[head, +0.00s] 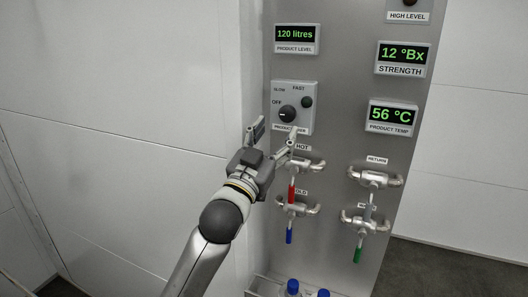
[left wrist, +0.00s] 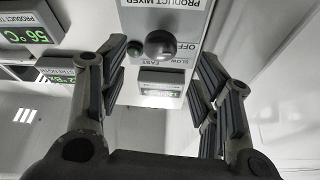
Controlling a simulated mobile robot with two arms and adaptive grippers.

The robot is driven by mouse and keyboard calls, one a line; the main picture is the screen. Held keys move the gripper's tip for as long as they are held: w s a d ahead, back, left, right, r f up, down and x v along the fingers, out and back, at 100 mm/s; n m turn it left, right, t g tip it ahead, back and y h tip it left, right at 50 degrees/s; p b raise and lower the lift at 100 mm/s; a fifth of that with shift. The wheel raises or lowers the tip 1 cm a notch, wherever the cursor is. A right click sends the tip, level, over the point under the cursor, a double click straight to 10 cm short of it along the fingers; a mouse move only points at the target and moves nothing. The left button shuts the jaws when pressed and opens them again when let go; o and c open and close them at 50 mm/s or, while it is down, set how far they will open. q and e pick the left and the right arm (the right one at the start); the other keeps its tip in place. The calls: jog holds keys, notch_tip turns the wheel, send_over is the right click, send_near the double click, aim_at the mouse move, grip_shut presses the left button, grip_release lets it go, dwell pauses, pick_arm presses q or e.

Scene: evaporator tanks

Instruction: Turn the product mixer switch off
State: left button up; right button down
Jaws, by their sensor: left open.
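The product mixer switch (head: 287,114) is a round black knob on a grey panel box (head: 315,122), marked OFF, SLOW and FAST. I cannot tell clearly which mark it points to. My left gripper (head: 272,138) is open, just below and left of the knob in the head view. One finger overlaps the lower part of the box and its label. In the left wrist view the picture is upside down, and the knob (left wrist: 160,44) lies beyond the two spread fingers, between them and apart from both. My right gripper is not in view.
A small dark round part (head: 306,102) sits beside the knob. Below the box are the hot valve (head: 305,166) with a red handle and the cold valve (head: 298,207) with a blue one. Displays (head: 391,117) stand to the right. White wall lies left of the panel.

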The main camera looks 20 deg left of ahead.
pick_arm(q)
jog(key=shift+v, duration=2.85)
jog(key=shift+f, duration=0.1)
